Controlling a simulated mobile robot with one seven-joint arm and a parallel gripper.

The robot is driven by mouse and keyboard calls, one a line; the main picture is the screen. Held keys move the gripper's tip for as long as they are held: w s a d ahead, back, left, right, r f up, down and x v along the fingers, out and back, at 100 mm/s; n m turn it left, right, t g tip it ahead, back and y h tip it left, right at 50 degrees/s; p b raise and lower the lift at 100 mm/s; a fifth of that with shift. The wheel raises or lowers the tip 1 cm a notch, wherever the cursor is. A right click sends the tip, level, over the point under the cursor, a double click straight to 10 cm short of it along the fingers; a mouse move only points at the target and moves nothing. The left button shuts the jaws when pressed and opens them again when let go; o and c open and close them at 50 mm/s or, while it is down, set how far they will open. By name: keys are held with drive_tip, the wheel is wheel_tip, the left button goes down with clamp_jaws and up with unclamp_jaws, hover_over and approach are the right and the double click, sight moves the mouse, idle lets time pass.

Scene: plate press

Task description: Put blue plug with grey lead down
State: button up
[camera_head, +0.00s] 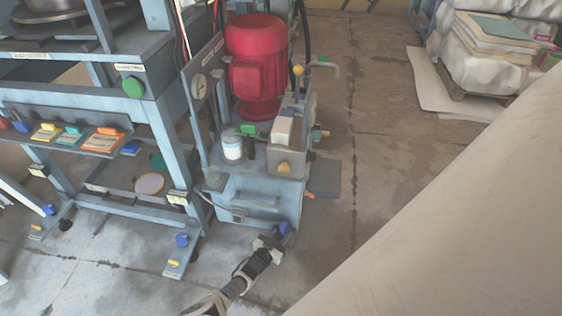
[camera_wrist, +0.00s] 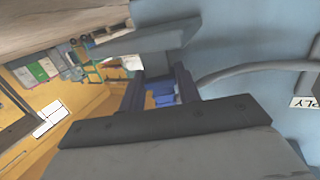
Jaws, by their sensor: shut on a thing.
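The blue plug (camera_head: 284,230) is in my gripper (camera_head: 275,239), low in front of the blue-grey pump unit (camera_head: 255,200). In the wrist view the blue plug (camera_wrist: 161,95) sits between the two dark fingers of my gripper (camera_wrist: 160,92), which are shut on it. A grey lead (camera_wrist: 245,68) curves to the right in the wrist view, towards a grey fitting and a white label ending in "PLY". Where the lead meets the plug is hidden. A flat grey piece (camera_wrist: 158,42) shows just beyond the fingertips; I cannot tell what it belongs to.
A red motor (camera_head: 257,65) and a white can (camera_head: 232,146) stand on the unit. The blue-grey press frame (camera_head: 165,150) is to the left. Bare concrete floor (camera_head: 375,120) lies to the right. A large pale surface (camera_head: 470,230) covers the lower right.

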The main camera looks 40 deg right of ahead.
drive_tip(key=o, duration=1.1)
drive_tip(key=shift+r+p, duration=0.3)
drive_tip(key=shift+p, duration=0.05)
drive_tip(key=f+p+v, duration=0.1)
drive_tip(key=p+v, duration=0.4)
drive_tip(key=v, duration=0.7)
drive_tip(key=shift+r+p, duration=0.35)
drive_tip(key=shift+p, duration=0.05)
